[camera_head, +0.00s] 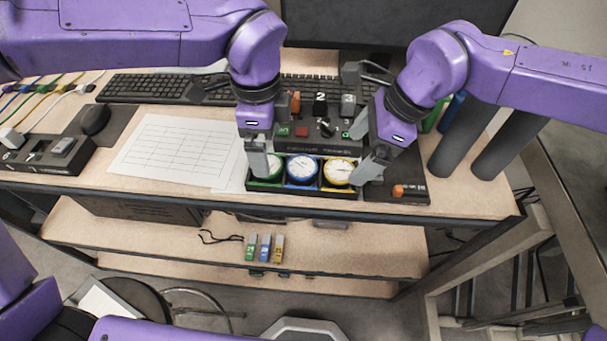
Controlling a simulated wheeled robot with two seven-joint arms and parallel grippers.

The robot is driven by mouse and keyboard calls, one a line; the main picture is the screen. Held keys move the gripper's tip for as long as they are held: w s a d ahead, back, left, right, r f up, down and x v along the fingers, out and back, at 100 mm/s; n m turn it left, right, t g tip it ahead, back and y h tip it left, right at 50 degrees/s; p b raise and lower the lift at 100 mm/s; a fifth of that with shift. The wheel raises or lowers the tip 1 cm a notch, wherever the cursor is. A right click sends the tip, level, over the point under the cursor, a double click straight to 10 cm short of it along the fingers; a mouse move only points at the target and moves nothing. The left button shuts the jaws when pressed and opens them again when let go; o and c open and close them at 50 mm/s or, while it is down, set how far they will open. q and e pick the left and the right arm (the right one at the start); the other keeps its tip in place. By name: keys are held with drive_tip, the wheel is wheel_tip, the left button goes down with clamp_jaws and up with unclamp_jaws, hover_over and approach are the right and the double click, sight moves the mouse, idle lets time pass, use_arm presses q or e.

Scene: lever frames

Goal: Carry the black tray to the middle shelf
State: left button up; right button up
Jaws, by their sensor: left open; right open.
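The black tray (304,187) sits at the front edge of the tabletop. It holds three round gauges: a green one (267,171), a blue one (302,170) and a yellow one (338,172). My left gripper (258,165) is open at the tray's left end, its fingers partly over the green gauge. My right gripper (371,168) is open at the tray's right end, beside the yellow gauge. I cannot tell whether the fingers touch the tray. The middle shelf (355,246) is below the tabletop.
Small green, blue and yellow items (264,247) are at the middle shelf's front; its right part looks clear. Behind the tray is a black control panel (318,146). A paper sheet (170,148), keyboard (150,88) and mouse (95,119) lie left. Dark cylinders (463,140) stand right.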

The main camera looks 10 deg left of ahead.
sight(341, 169)
use_arm(q)
wheel_tip(341, 169, down, 8)
drive_tip(key=shift+r, duration=0.1)
use_arm(e)
drive_tip(key=x, duration=0.8)
use_arm(q)
drive_tip(key=c, duration=1)
use_arm(e)
drive_tip(key=shift+r, duration=0.1)
drive_tip(key=c, duration=1)
